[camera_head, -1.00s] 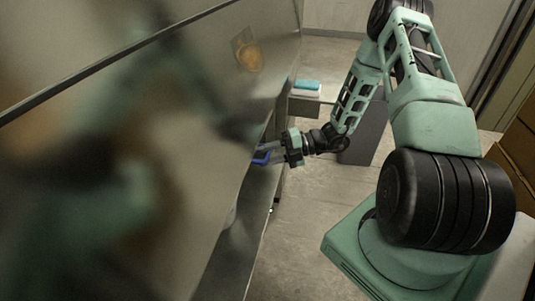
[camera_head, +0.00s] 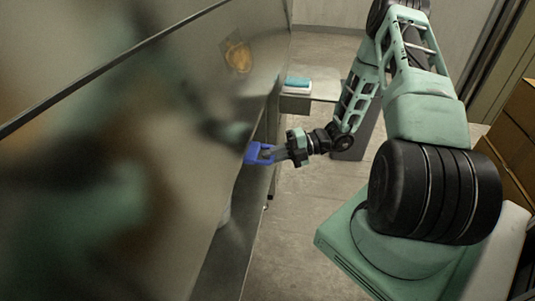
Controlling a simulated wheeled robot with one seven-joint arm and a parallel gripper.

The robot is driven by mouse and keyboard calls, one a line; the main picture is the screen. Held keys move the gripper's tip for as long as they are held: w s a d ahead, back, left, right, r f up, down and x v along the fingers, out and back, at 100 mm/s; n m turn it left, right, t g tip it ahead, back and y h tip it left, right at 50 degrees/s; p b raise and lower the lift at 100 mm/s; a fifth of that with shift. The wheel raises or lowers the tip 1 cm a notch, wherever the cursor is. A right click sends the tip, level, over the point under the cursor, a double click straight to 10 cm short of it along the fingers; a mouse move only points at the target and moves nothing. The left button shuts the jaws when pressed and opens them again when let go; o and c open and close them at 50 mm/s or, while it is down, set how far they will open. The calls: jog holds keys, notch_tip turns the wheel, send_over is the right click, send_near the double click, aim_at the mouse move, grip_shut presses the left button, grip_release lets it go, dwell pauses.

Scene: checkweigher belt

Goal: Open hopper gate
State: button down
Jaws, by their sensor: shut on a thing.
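A blue handle (camera_head: 256,152) shows at the right edge of the large shiny metal panel (camera_head: 130,150), near the middle of the view. I take it to be the hopper gate's handle, though the gate itself is mostly hidden behind the panel. My gripper (camera_head: 273,153) reaches in from the right and is shut on the blue handle. The fingers cover part of it.
A metal ledge (camera_head: 230,255) runs below the panel. A grey table (camera_head: 318,87) with a blue-and-white item (camera_head: 298,84) stands behind. Cardboard boxes (camera_head: 512,125) are at the right. The floor (camera_head: 300,215) between ledge and base is clear.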

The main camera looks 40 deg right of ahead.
jog(key=c, duration=1.4)
grip_release()
jog(key=b+v, duration=0.3)
jog(key=v, duration=1.4)
jog(key=shift+d+b, duration=0.25)
jog(key=shift+b, duration=0.1)
jog(key=shift+s+f, duration=0.1)
jog(key=shift+s, duration=0.05)
